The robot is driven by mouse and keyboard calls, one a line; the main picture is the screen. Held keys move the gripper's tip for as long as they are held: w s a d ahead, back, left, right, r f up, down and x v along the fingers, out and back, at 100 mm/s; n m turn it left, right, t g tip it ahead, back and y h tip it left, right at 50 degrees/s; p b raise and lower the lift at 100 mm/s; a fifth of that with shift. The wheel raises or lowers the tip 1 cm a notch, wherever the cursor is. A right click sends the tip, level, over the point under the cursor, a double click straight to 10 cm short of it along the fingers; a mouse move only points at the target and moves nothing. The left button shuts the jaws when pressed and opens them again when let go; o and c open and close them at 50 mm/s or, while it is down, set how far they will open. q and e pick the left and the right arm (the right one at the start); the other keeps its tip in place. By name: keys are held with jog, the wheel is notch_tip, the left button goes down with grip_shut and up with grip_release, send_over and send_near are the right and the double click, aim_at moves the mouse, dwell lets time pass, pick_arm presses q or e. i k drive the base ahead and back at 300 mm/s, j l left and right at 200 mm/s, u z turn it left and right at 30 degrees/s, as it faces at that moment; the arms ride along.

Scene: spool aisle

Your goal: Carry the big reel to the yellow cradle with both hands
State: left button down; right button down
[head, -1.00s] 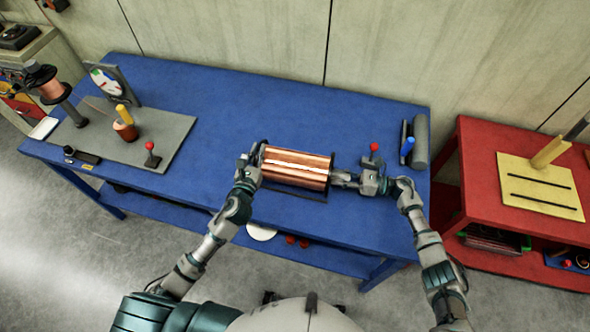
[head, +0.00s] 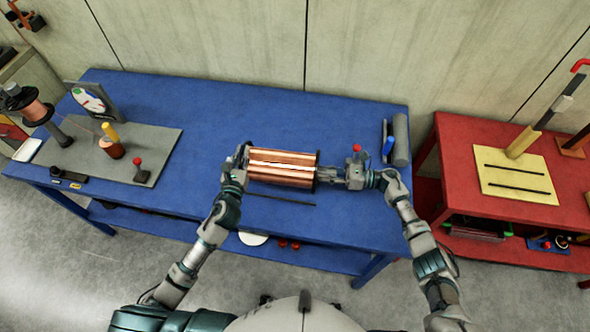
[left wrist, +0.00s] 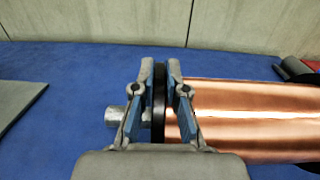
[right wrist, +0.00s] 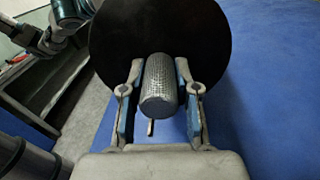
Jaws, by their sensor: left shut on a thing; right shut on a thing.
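The big reel (head: 283,159) is a copper-wound drum with black flanges, level above the blue table. My left gripper (head: 240,158) is shut on its left flange; the left wrist view shows the fingers (left wrist: 161,100) on both sides of the black rim (left wrist: 158,85). My right gripper (head: 348,175) is shut on the reel's right end; in the right wrist view its fingers (right wrist: 160,95) flank a grey knurled handle (right wrist: 160,88) in front of the black flange (right wrist: 140,30). A yellow plate (head: 515,190) with two dark slots, apparently the yellow cradle, lies on the red table at right.
The blue table (head: 200,100) has a dark strip (head: 280,200) in front of the reel. A grey board (head: 85,150) with a red-knobbed lever stands left. A grey cylinder (head: 401,140) lies at the right edge. A gap separates it from the red table (head: 460,135).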

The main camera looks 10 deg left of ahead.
aim_at(515, 182)
jog(key=l, duration=0.65)
jog(key=i+l, duration=0.1)
jog(key=l, duration=0.5)
jog(key=i+l, duration=0.1)
jog(key=l, duration=0.55)
jog(key=l+z, duration=0.1)
jog(key=l, duration=0.5)
jog(key=i+l, duration=0.1)
jog(key=l, duration=0.55)
jog(key=i+l, duration=0.1)
jog(key=l, duration=0.5)
jog(key=i+l, duration=0.1)
jog(key=l, duration=0.55)
jog(key=k+z, duration=0.05)
